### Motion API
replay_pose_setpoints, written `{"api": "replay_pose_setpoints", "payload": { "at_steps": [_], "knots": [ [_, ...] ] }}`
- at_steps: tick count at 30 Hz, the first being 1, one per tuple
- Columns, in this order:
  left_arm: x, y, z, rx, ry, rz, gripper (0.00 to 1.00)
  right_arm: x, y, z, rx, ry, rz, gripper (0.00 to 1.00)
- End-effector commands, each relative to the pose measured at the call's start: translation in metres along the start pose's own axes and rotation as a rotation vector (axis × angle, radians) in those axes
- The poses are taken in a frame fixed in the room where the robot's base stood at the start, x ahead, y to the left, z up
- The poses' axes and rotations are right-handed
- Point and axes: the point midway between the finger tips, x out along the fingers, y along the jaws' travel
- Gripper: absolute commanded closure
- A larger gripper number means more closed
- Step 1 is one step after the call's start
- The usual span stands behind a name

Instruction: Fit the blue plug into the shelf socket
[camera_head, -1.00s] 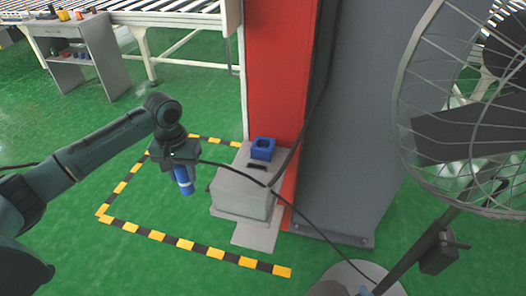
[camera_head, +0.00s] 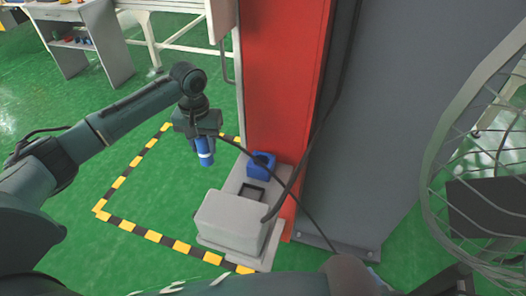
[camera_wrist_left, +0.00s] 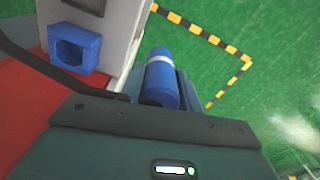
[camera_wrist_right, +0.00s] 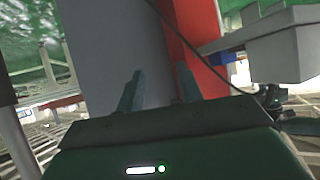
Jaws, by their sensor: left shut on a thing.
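The blue plug (camera_head: 205,158), with a white band, hangs upright below my left gripper (camera_head: 201,140), which is shut on it. In the left wrist view the plug (camera_wrist_left: 163,80) lies between the finger tips. The blue shelf socket (camera_head: 262,164) sits on the grey shelf (camera_head: 231,184) at the foot of the red column. In the head view the plug is left of the socket and apart from it. The socket's opening shows in the left wrist view (camera_wrist_left: 75,52). My right gripper (camera_wrist_right: 160,92) is open and empty in the right wrist view, facing a grey panel.
A grey box (camera_head: 232,218) stands in front of the socket. A black cable (camera_head: 290,180) runs across the box and column. The red column (camera_head: 283,80) and grey panel (camera_head: 400,120) rise behind. A wire fan (camera_head: 480,180) stands at right.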

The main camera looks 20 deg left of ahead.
Motion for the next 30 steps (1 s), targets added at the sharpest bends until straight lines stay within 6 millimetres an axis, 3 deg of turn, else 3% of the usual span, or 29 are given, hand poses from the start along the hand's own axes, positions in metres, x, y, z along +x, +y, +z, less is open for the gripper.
{"api": "replay_pose_setpoints", "payload": {
  "at_steps": [1,9,15,23,30],
  "knots": [
    [-0.003,0.017,-0.004,0.004,0.002,0.005,0.97,-0.002,-0.001,0.001,0.001,-0.007,-0.001,0.64],
    [-0.002,0.088,-0.018,0.003,0.002,0.003,0.97,-0.005,-0.001,0.011,0.004,-0.038,0.001,0.64],
    [-0.002,0.132,-0.027,0.001,0.002,0.001,0.97,-0.005,0.002,0.009,0.005,-0.037,0.008,0.64],
    [0.004,0.147,-0.030,-0.002,0.001,-0.001,0.97,-0.003,0.003,0.005,0.010,-0.028,0.012,0.64],
    [0.033,0.147,-0.029,-0.001,0.000,-0.002,0.97,-0.003,0.002,0.004,0.011,-0.028,0.012,0.64]
  ]
}}
